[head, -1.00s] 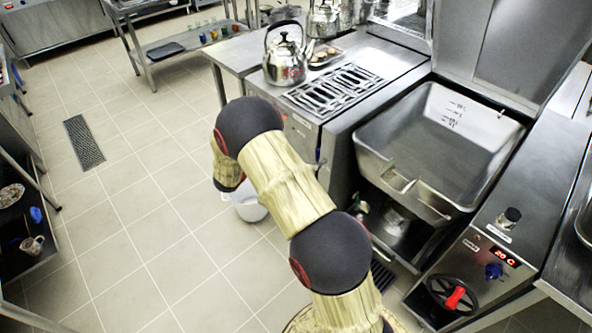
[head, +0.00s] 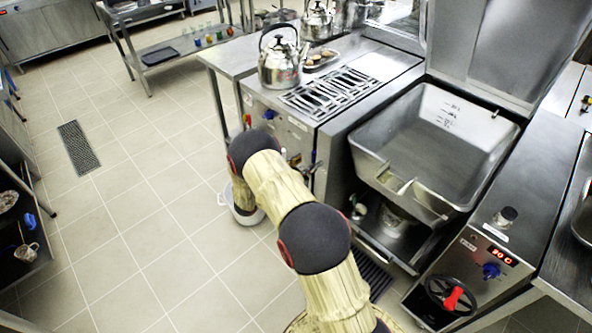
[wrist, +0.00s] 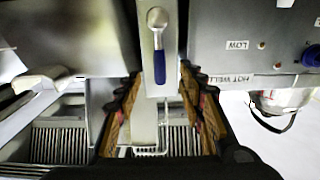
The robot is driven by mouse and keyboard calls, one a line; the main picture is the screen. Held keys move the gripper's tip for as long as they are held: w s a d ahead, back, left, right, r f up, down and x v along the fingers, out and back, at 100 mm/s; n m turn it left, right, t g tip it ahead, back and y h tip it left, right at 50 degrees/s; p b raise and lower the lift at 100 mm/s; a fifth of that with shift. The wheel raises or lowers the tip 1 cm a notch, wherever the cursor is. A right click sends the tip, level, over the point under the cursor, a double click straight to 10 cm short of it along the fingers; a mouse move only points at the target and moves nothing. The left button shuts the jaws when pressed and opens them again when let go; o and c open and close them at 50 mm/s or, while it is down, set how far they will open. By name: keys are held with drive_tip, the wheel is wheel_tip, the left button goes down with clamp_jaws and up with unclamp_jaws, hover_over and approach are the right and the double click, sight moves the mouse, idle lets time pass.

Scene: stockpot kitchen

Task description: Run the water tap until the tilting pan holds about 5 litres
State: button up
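The tilting pan (head: 364,161) stands open at the right in the head view, with volume marks on its back wall. Its grey floor shows no clear water surface. In the wrist view a metal lever with a blue handle (wrist: 159,66) hangs on a steel front. It may be the tap's lever, but I cannot tell. My gripper (wrist: 161,76) is open, with its two fingers spread on either side of the lower part of the blue handle and no visible contact. In the head view my arm hides the gripper.
A kettle (head: 280,67) stands beside the grill grate (head: 335,90). The pan's control panel has a blue knob (head: 491,270), a red display and a handwheel (head: 450,296) with a red grip. The tiled floor at left is mostly clear.

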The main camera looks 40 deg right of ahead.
drive_tip(key=shift+w+d+b, duration=0.2)
drive_tip(key=shift+d+b, duration=0.2)
drive_tip(key=shift+d, duration=2.4)
drive_tip(key=shift+c, duration=1.3)
clamp_jaws()
